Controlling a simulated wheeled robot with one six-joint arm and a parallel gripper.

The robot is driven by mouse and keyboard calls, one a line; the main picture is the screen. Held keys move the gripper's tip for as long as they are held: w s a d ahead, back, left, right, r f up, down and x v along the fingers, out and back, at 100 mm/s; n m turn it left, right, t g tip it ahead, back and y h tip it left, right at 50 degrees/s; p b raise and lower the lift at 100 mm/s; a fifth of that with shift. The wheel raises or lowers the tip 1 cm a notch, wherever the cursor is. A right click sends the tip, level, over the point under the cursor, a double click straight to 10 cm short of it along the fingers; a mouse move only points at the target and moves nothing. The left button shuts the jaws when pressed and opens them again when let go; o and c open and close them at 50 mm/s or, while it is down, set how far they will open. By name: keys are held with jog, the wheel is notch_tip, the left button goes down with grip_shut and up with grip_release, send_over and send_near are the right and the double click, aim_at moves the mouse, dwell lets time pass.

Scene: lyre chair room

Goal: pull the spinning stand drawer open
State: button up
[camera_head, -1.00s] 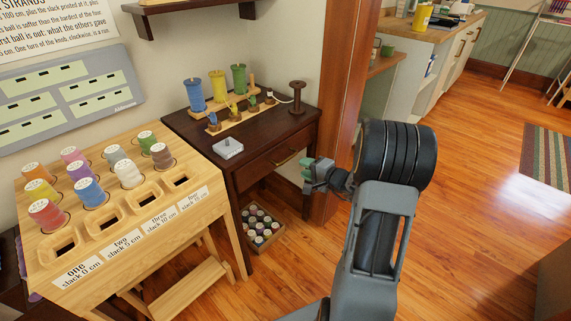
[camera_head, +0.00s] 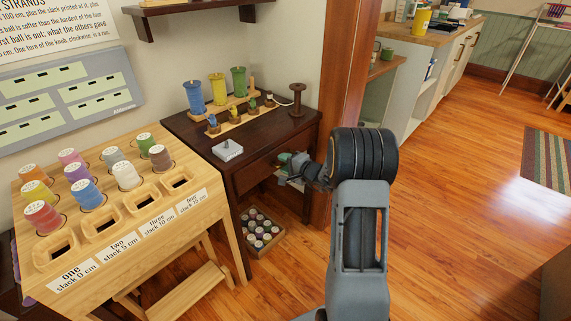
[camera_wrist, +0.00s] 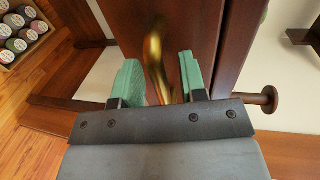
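The spinning stand is a dark brown wooden table (camera_head: 176,122) against the wall, left of the door post. Its drawer front (camera_head: 254,174) faces the room and looks closed. In the wrist view, the brass handle (camera_wrist: 156,62) stands out from the dark drawer front (camera_wrist: 186,22). My gripper (camera_head: 284,170) is at the drawer front in the head view and hides the handle there. In the wrist view my gripper (camera_wrist: 161,80) is open, with one green finger on each side of the handle and a gap visible to each finger.
A box of spools (camera_head: 262,231) sits on the floor under the stand. A light wooden rack (camera_head: 68,232) with several coloured spools stands to the left. Bobbins and a small grey block (camera_head: 227,149) rest on the stand top. The wooden door post (camera_head: 345,75) is close right. Floor in front is free.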

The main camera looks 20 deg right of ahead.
grip_shut()
dwell(0.4)
